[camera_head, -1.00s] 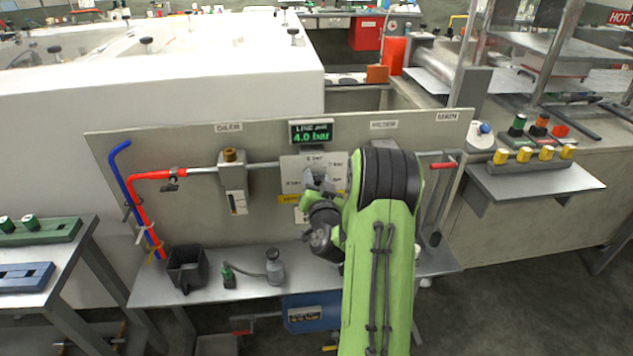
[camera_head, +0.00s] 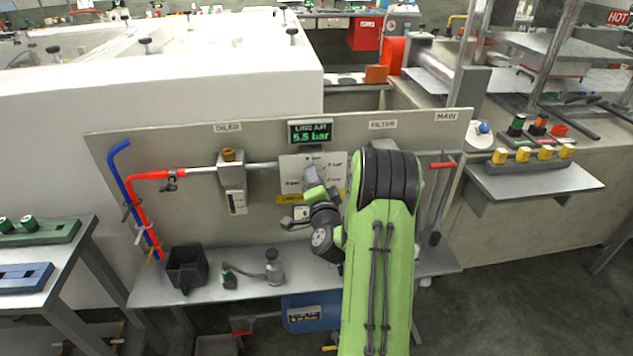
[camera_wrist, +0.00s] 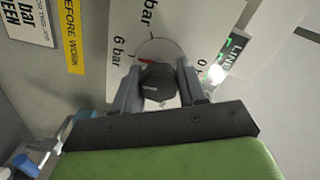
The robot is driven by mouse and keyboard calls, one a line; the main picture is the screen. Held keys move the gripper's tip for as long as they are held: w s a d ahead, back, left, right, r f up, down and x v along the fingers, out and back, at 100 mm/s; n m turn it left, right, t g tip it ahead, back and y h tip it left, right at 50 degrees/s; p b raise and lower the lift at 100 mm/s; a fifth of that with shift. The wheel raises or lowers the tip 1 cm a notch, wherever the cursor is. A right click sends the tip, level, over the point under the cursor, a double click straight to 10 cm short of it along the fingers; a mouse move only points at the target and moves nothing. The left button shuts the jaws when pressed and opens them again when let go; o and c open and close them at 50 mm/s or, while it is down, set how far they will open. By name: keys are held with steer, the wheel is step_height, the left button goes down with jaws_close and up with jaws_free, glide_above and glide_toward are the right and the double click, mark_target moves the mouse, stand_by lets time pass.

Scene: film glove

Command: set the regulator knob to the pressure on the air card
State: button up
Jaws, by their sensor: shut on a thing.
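The dark regulator knob (camera_wrist: 157,87) sits between the two fingers of my gripper (camera_wrist: 158,92) in the wrist view; the gripper is shut on it. A red pointer mark shows at the knob's edge, close to the "6 bar" label on the white dial plate (camera_wrist: 105,35). In the head view my gripper (camera_head: 314,190) is at the dial plate (camera_head: 292,168), and the arm hides part of it. The line air display (camera_head: 311,132) reads 5.5 bar. A white card (camera_wrist: 30,20) shows in part at the wrist view's top left; "bar" is readable, its number is cut off.
A yellow strip (camera_wrist: 72,35) reads "BEFORE WORK". Left of the regulator are the oiler (camera_head: 232,182) and a red hose (camera_head: 150,176). A black bin (camera_head: 187,268) and small bottles stand on the shelf (camera_head: 225,296) below.

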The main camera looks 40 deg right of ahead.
stand_by(0.5)
steer(key=o, duration=1)
steer(key=shift+f, duration=0.1)
